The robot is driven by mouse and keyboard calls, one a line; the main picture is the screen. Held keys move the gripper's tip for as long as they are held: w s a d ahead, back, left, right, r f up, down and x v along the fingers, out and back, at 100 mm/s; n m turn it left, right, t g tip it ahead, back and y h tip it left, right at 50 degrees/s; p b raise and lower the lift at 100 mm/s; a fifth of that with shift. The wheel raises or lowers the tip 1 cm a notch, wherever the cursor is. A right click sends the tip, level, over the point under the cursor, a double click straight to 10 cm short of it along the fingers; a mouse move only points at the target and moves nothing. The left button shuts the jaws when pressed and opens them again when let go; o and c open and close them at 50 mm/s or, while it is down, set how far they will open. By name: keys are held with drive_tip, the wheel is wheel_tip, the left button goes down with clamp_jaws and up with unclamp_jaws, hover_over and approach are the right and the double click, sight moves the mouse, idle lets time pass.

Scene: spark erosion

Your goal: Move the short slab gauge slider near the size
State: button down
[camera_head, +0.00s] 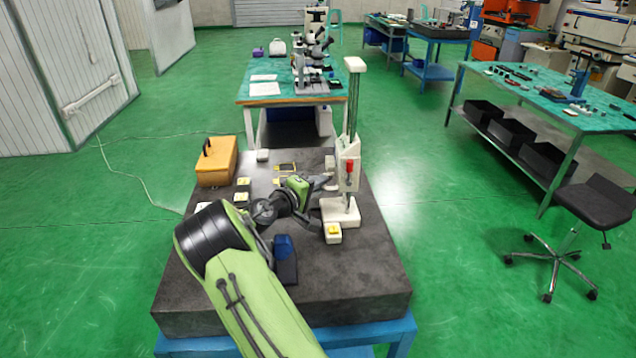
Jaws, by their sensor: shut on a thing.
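The slab gauge stands upright on the dark slab, with a pale base (341,213), a tall thin column (354,110) and a white top cap. Its slider (350,155) is a pale block with a red part, sitting low on the column. My gripper (326,183) reaches in from the left and is at the slider's lower left side, shut on it. The fingertips are small and dark here, so the exact contact is hard to see. Scale marks are too small to read.
The slab (350,270) also carries an orange box (216,162), a blue-black item (285,258), a small block with a yellow top (333,233) and several small pale blocks. The slab's front right is clear. A bench with microscopes (275,100) stands behind.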

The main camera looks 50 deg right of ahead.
drive_tip(key=shift+r, duration=0.1)
drive_tip(key=c, duration=1.2)
unclamp_jaws()
drive_tip(key=shift+o, duration=0.2)
drive_tip(key=s+a+r, duration=0.1)
drive_tip(key=a+r, duration=0.1)
drive_tip(key=a, duration=1.3)
drive_tip(key=shift+s+a+r, duration=0.3)
